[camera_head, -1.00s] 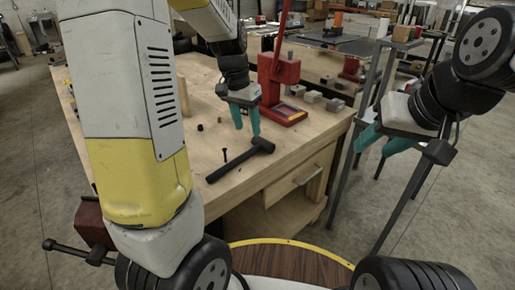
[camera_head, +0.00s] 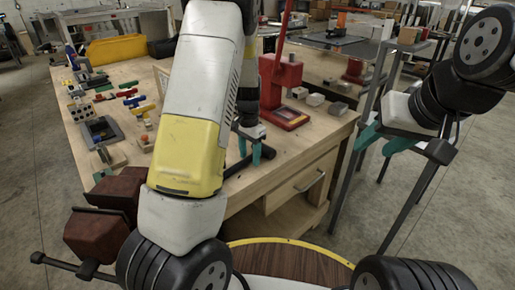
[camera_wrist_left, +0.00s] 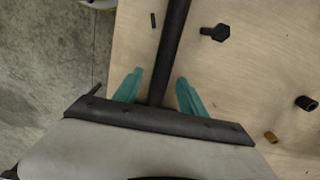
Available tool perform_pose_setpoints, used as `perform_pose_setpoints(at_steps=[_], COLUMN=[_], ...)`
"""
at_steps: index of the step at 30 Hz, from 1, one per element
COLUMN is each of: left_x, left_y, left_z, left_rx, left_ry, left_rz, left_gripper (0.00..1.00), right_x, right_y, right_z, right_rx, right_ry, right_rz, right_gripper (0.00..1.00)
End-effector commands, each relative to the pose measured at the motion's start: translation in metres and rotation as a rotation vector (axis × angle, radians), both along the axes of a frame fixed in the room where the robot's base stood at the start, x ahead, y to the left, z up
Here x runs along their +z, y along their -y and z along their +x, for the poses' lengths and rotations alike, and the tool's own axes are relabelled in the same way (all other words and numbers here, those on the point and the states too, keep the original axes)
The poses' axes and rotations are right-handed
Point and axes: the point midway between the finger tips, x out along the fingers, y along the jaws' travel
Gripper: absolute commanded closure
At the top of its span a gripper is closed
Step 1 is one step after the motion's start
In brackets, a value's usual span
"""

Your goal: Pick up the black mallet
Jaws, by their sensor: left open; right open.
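The black mallet (camera_head: 236,167) lies on the wooden workbench (camera_head: 128,71), largely hidden behind my left arm and gripper in the head view. In the left wrist view a long black bar, which looks like the mallet's handle (camera_wrist_left: 173,38), runs down between the teal fingers. My left gripper (camera_head: 250,153) is open, with one finger on each side of the handle (camera_wrist_left: 159,80). Both fingers look apart from it; the height between them and the bench is hard to tell. My right gripper (camera_head: 382,141) is open and empty, off the bench to the right.
A black bolt (camera_wrist_left: 216,33) lies close to the handle, with a black nut (camera_wrist_left: 306,103) farther right. A red press (camera_head: 283,92) stands behind the left gripper. Blocks and tools fill the bench's left side. A metal stand (camera_head: 392,90) is near my right gripper.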

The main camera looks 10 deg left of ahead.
Motion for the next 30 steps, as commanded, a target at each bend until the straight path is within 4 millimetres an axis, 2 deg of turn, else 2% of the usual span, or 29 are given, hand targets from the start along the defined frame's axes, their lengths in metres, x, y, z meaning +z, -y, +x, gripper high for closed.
perform_pose_setpoints(at_steps=[8, 15, 30], left_x=[-0.0038, -0.0036, -0.0033], left_y=[-0.0002, -0.0001, 0.0000], left_z=[0.0004, 0.0003, 0.0005], left_rx=[0.001, 0.001, 0.000], left_ry=[0.002, 0.002, 0.002], left_rz=[0.000, 0.000, 0.000], left_gripper=[0.51, 0.98, 1.00], right_x=[0.0000, 0.0001, 0.0000], right_y=[0.0000, 0.0000, 0.0000], right_z=[0.0000, 0.0001, 0.0000], right_rx=[0.000, 0.000, 0.000], right_ry=[0.000, 0.000, 0.000], right_rz=[0.000, 0.000, 0.000], right_gripper=[0.56, 0.56, 0.56])
